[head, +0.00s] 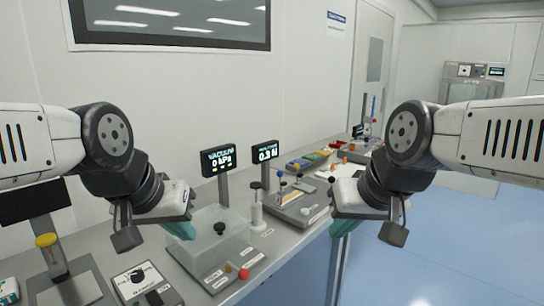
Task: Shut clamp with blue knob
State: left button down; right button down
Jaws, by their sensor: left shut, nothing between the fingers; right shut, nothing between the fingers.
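A small blue knob (281,174) shows on a post at the grey fixture plate (291,212), on the bench right of centre. It is too small to tell whether its clamp is open or shut. My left gripper (181,231) is shut and empty, with teal fingertips, beside the clear box on the left. My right gripper (341,229) is shut and empty, at the front edge of the bench, to the right of the fixture plate. Both are apart from the blue knob.
The vacuum station has a clear box (207,247), a red knob (244,274) and a vacuum display (218,158). A force display (265,151) and a pale cylinder (257,213) stand nearby. Blue floor (450,250) is clear at right.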

aim_at(280, 173)
jog(key=i+l+u, duration=0.15)
jog(key=i+l, duration=0.25)
jog(key=i+l+u, duration=0.15)
jog(key=i+l, duration=0.2)
jog(key=l, duration=0.25)
